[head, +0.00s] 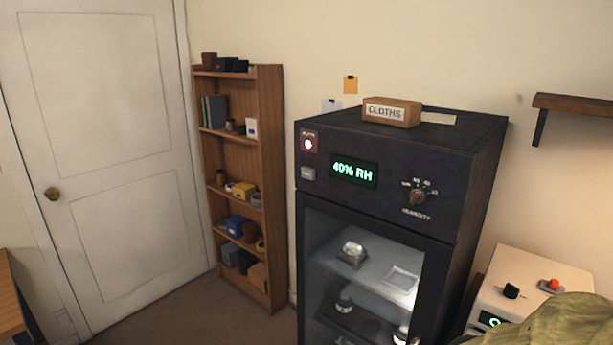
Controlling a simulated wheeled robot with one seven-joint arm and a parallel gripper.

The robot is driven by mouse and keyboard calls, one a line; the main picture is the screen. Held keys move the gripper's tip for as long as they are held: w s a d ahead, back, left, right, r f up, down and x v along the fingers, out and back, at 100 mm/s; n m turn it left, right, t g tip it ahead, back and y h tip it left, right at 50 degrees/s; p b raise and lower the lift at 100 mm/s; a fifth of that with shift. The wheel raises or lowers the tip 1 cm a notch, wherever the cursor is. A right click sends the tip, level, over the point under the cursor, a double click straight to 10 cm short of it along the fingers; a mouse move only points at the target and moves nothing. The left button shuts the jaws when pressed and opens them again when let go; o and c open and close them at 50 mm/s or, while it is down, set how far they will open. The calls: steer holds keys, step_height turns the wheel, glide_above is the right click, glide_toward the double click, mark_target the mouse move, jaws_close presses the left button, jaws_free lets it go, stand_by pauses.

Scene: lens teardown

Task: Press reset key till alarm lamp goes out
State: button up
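The alarm lamp (308,143) is on the upper left of the black cabinet's (470,165) front panel and glows white in a red surround. A small grey key (308,173) sits just below it; its lettering is too small to read, and it may be the reset key. A green display (354,172) to the right reads 40% RH. A humidity knob (417,197) is further right on the same panel. My gripper is not in view.
A box labelled CLOTHS (392,111) stands on the cabinet top. A beige unit (540,265) with a red button (554,284) is at the lower right. A wooden bookshelf (270,150) and a white door (100,200) stand left. Carpet (190,318) shows between door and cabinet.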

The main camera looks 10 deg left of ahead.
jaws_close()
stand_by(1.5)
